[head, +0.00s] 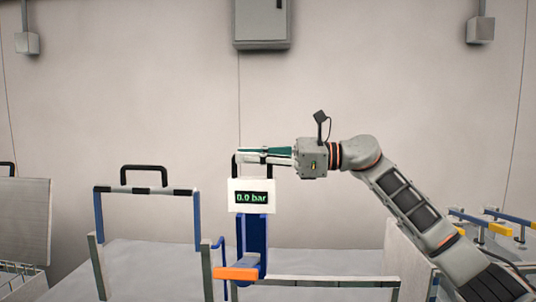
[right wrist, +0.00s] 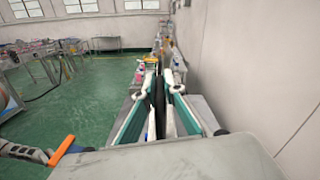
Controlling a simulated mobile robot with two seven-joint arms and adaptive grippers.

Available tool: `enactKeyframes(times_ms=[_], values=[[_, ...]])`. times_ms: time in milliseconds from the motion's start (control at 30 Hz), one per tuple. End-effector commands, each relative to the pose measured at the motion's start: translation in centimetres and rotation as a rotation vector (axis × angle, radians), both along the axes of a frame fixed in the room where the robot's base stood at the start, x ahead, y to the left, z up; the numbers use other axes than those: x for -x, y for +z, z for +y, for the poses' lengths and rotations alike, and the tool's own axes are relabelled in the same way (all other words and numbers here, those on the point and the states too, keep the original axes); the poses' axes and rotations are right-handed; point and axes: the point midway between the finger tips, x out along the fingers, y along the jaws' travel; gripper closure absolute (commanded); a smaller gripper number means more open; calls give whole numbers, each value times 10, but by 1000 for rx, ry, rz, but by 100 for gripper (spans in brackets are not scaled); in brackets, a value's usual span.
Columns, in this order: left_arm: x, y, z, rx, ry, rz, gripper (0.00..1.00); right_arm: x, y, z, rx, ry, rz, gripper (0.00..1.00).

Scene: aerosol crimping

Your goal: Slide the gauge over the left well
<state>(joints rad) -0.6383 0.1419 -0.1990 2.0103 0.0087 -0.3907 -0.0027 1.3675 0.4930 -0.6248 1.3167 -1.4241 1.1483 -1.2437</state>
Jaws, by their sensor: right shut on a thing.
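The gauge (head: 251,195) is a white box whose green display reads "0.0 bar", on a blue upright (head: 252,240). My right gripper (head: 252,156) reaches in level from the right at the top of the gauge and is shut on its black handle (head: 235,166). In the right wrist view, a dark bar (right wrist: 160,95) stands between the teal, white-tipped fingers of the right gripper (right wrist: 162,88). I cannot make out the left well in either view. My left gripper is not in view.
An orange lever (head: 237,273) sticks out below the gauge. A blue-sided frame with a black handle (head: 145,170) stands to the left. Grey panels (head: 330,281) edge the bench in front. Blue and yellow fixtures (head: 500,228) stand at the right.

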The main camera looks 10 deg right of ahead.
Motion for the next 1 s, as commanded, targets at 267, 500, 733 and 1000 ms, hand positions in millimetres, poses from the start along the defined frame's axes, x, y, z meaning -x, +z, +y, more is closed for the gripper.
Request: enactKeyframes(times_ms=[267, 500, 733, 1000], values=[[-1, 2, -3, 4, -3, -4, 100, 0, 2, 2, -3, 1, -5, 100], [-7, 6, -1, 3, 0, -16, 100, 0, 2, 2, -3, 2, -4, 74], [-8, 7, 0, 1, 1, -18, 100, 1, 1, -2, -2, -1, -3, 74], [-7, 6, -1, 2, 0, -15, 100, 11, 1, -43, -1, -4, -3, 74]])
